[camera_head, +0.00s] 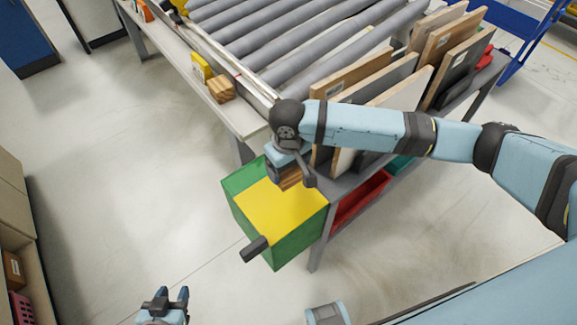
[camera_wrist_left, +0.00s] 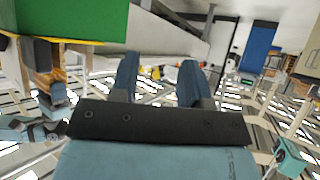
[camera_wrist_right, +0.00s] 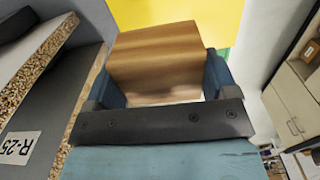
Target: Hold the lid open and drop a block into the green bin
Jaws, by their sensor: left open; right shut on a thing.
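The green bin (camera_head: 296,246) stands on the floor at the end of the bench. Its yellow lid (camera_head: 285,210) appears to lie flat across the top, with a dark handle (camera_head: 254,249) at the front edge. My right gripper (camera_head: 290,170) is shut on a striped wooden block (camera_wrist_right: 160,60) and holds it above the lid's far part. The yellow lid also shows behind the block in the right wrist view (camera_wrist_right: 212,20). My left gripper (camera_head: 165,305) is open and empty, apart from the bin at its lower left. In the left wrist view the green bin (camera_wrist_left: 75,15) is at the upper left.
A roller conveyor (camera_head: 290,45) and a rack of upright boards (camera_head: 400,75) stand behind the bin. Another wooden block (camera_head: 221,88) and a yellow item (camera_head: 201,68) sit on the bench edge. A red tray (camera_head: 358,198) is beside the bin. Floor to the left is clear.

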